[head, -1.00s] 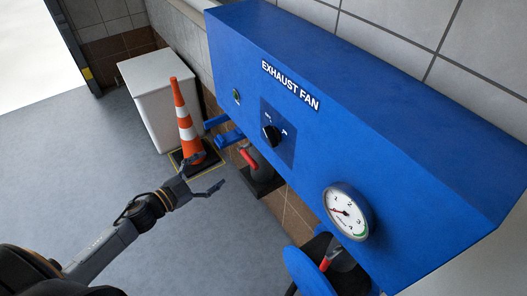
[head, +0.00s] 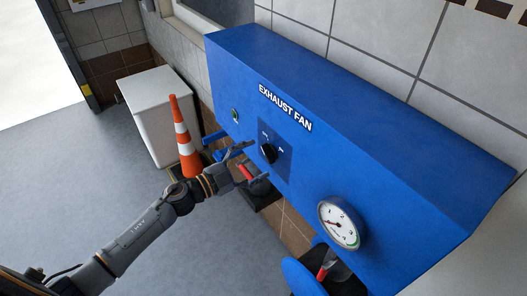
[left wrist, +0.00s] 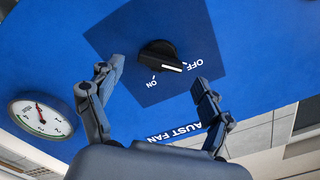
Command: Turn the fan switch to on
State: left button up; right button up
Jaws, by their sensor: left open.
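The fan switch (head: 268,152) is a black rotary knob on a dark blue square plate (head: 285,140) on the blue exhaust fan box. In the left wrist view the knob (left wrist: 160,56) appears upside down, and its narrow end with a white mark points at the OFF label (left wrist: 196,64). The ON label (left wrist: 151,81) is to the left and below there. My left gripper (head: 251,162) is open in front of the plate, its fingers spread to either side of the knob. In the left wrist view, the open fingers (left wrist: 152,78) show no contact with it.
An orange and white cone (head: 183,140) and a white cabinet (head: 155,115) stand behind my left arm. Blue parts stick out under the box.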

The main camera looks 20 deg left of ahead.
aim_at(266, 156)
pick_arm(q)
jog(key=shift+x, duration=1.55)
jog(key=shift+c, duration=0.2)
jog(key=c, duration=1.1)
